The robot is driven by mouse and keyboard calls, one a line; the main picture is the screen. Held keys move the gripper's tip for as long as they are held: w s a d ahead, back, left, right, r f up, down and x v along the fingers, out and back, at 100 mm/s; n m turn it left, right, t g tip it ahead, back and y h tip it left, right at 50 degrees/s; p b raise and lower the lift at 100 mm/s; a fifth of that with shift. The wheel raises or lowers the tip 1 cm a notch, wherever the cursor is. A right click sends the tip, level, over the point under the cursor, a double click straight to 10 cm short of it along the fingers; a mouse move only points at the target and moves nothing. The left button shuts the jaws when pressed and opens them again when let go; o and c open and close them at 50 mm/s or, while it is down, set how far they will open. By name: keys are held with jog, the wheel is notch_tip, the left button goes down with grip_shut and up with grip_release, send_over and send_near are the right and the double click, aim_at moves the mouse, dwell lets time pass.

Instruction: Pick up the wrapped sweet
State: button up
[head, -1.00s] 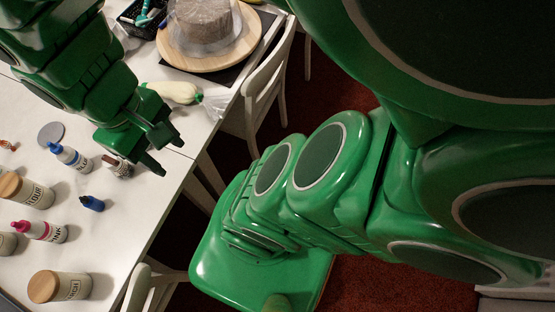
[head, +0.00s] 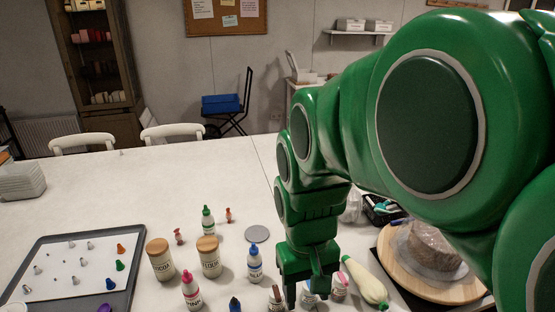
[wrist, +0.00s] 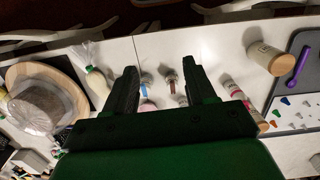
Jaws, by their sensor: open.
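I cannot pick out the wrapped sweet for certain. My gripper (head: 305,292) points down over the table among small bottles, fingers apart. In the wrist view my gripper (wrist: 159,68) is open, with nothing held between its fingers. Beyond the fingertips lie a small item with a blue part (wrist: 144,85) and a small brownish item (wrist: 172,78), too small to identify. In the head view a small brown item (head: 276,297) is left of the fingers at the picture's bottom edge. Two small orange-red items (head: 228,214) (head: 179,236) stand farther back.
A white bottle with blue cap (head: 255,263), a pink-capped bottle (head: 191,290) and wooden-lidded jars (head: 160,260) stand left of my gripper. A tray (head: 45,250) lies farther left. A pale piping bag (head: 366,283) and cake turntable (head: 400,270) are right. The table's back is clear.

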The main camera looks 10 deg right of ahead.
jog(key=w+a+f+n+t, duration=0.1)
jog(key=w+a, duration=0.1)
jog(key=w, duration=0.7)
jog(key=w+a, duration=0.3)
jog(key=w, duration=0.5)
jog(key=n+t+y, duration=0.2)
jog(key=n+t, duration=0.1)
jog(key=n, duration=0.1)
send_over(177, 230)
jog(key=s+d, duration=0.2)
jog(key=s, duration=0.1)
notch_tip(177, 230, down, 22)
jog(key=f, duration=0.1)
jog(key=shift+w+a+f, duration=0.2)
jog(key=shift+w+a, duration=0.35)
jog(key=shift+a, duration=0.15)
jog(key=shift+w+x, duration=0.15)
jog(key=shift+x, duration=1.75)
jog(key=shift+w+x, duration=0.15)
jog(key=shift+x, duration=1.75)
jog(key=shift+r, duration=0.1)
jog(key=shift+c, duration=0.4)
grip_shut()
